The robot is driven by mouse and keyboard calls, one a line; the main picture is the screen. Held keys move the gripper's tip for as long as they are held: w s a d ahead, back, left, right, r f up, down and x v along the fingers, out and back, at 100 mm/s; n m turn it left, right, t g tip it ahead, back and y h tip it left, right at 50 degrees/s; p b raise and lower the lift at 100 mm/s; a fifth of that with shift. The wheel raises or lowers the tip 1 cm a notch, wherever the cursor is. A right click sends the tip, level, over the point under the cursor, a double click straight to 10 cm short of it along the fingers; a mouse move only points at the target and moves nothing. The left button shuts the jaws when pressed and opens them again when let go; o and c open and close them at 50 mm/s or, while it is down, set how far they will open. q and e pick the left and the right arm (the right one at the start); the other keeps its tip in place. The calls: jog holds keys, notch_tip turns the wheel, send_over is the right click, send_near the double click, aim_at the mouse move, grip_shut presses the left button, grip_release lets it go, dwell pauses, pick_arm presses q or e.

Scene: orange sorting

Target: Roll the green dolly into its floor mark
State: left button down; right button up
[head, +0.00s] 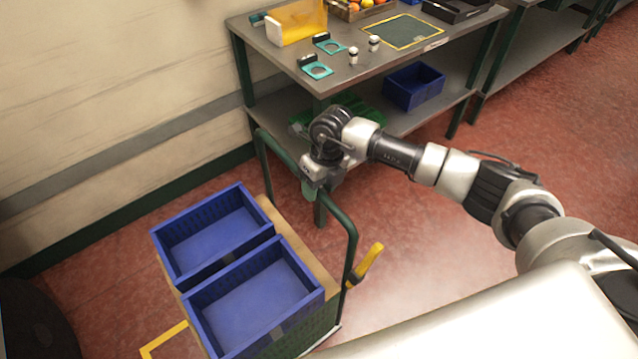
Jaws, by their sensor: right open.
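The green dolly has a dark green tubular handle (352,250) and a wooden deck (318,270). Two empty blue crates, a rear one (160,250) and a front one (200,322), stand side by side on it. My right gripper (312,190) is open at the middle of the handle's top bar, which its body partly hides; I cannot tell whether the fingers touch it. A yellow line of the floor mark (163,340) shows at the dolly's lower left, with most of the mark out of view or covered. My left gripper is out of view.
A workbench (290,58) with a lower shelf stands behind the dolly. A blue bin (415,86) is on that shelf. The wall (110,90) is at the left. A yellow piece (366,265) shows beside the handle. Red floor (530,110) is clear at the right.

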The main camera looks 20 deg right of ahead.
jog(key=shift+f, duration=0.15)
jog(key=shift+c, duration=0.5)
grip_shut()
jog(key=shift+a, duration=0.1)
